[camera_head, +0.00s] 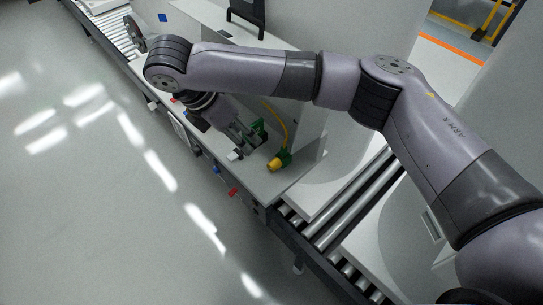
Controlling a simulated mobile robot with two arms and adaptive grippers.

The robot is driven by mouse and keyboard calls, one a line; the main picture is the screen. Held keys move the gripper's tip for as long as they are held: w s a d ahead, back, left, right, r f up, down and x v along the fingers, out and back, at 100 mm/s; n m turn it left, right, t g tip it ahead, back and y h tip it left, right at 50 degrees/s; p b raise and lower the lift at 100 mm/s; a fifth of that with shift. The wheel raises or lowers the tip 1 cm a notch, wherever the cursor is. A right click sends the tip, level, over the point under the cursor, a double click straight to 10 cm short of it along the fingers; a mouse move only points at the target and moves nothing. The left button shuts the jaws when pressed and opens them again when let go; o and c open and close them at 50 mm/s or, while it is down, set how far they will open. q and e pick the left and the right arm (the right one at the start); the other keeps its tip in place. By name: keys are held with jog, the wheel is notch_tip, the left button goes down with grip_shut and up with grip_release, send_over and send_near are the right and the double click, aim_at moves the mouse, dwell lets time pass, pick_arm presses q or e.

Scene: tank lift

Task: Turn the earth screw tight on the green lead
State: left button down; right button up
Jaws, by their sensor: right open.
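My right arm reaches in from the right, and my right gripper (246,142) points down over the light grey work surface. It is open; its fingertips are small here and the gap between them is hard to make out. A green part (261,129), perhaps the end of the green lead, is right beside the fingertips. A yellow lead (284,127) curves down to a yellow and green plug-like piece (279,162) to the right of the gripper. I cannot make out the earth screw; the gripper may hide it. My left gripper is not in view.
A small white block (235,155) lies just below the gripper. Blue (216,170) and red (233,192) pieces are at the surface's front edge. A roller conveyor (338,215) runs along the lower right. The grey floor (80,200) at left is clear.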

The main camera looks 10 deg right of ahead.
send_near(269, 165)
jog(key=p+x, duration=0.2)
jog(key=x, duration=0.6)
jog(key=shift+d+f, duration=0.1)
jog(key=shift+d, duration=0.05)
jog(key=shift+w+d+f, duration=0.1)
jog(key=shift+d+f, duration=0.1)
jog(key=shift+f, duration=0.4)
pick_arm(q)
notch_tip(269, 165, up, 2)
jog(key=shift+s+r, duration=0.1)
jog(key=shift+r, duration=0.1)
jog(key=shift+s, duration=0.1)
pick_arm(e)
jog(key=shift+c, duration=0.5)
jog(key=shift+c, duration=1.3)
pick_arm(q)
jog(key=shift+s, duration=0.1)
pick_arm(e)
grip_shut()
